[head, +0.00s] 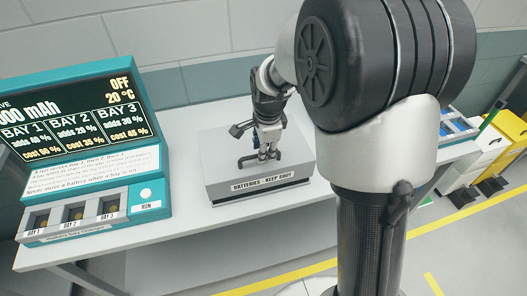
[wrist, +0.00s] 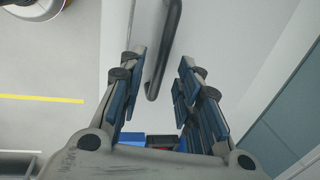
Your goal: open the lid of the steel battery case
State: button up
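The steel battery case (head: 222,187) is a grey box with a "BATTERIES - KEEP SHUT" label on its front. It stands on the white bench, and its lid looks shut. My gripper (head: 265,153) is over the lid, at the dark bar handle (head: 247,161). In the wrist view the handle (wrist: 164,55) runs down between the two blue-padded fingers of my gripper (wrist: 157,85). The fingers are apart, with gaps to the handle, nearer the left finger. My arm hides part of the case's right side in the head view.
A teal charging station (head: 92,150) with a screen, several bays and a RUN button (head: 146,193) stands left of the case. The white bench (head: 190,130) is clear around the case's left side. Yellow and white bins (head: 480,160) stand at the right, beyond my arm.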

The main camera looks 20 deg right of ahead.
jog(key=shift+w+f, duration=0.1)
jog(key=shift+f, duration=0.45)
grip_shut()
dwell(0.5)
